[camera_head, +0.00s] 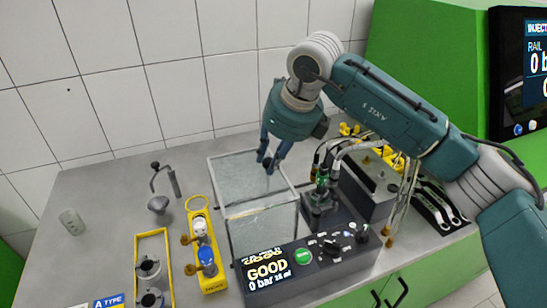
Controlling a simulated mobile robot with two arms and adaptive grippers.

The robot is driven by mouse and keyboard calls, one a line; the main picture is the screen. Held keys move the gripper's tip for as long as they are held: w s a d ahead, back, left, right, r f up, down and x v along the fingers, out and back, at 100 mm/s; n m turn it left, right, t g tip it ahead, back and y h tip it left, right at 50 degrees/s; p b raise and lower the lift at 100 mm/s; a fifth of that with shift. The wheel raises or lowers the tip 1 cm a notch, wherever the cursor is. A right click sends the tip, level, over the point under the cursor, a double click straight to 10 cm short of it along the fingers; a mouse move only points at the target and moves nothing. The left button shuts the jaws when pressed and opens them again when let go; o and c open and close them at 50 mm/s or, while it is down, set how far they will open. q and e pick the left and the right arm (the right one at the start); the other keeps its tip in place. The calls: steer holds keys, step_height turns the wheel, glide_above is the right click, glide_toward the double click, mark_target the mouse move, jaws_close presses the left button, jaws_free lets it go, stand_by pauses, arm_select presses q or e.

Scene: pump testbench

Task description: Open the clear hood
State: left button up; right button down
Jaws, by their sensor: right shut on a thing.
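The clear hood (262,222) is a see-through box with thin grey edges. It stands in the middle of the bench, behind the black control panel (305,262) and left of the pump fixture (322,198). My right gripper (269,165) reaches down from above to the hood's upper back part. Its fingers are shut on the hood, but the exact spot of contact is small and hard to see. I cannot tell how far the hood is tilted. My left gripper is not in view.
A yellow tray (196,203) with small parts and a yellow frame (152,236) with metal cups lie to the left. A hand-crank tool (172,182) stands behind them. Hoses and a grey block (369,187) crowd the right. A green cabinet and screen (534,65) rise at far right.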

steer(key=c, duration=1.7)
jaws_free()
steer(key=shift+w+r, duration=0.15)
steer(key=shift+r, duration=0.2)
steer(key=shift+o, duration=0.9)
steer(key=shift+f, duration=0.15)
steer(key=v, duration=1.2)
steer(key=shift+s+f, duration=0.1)
steer(key=shift+s, duration=0.1)
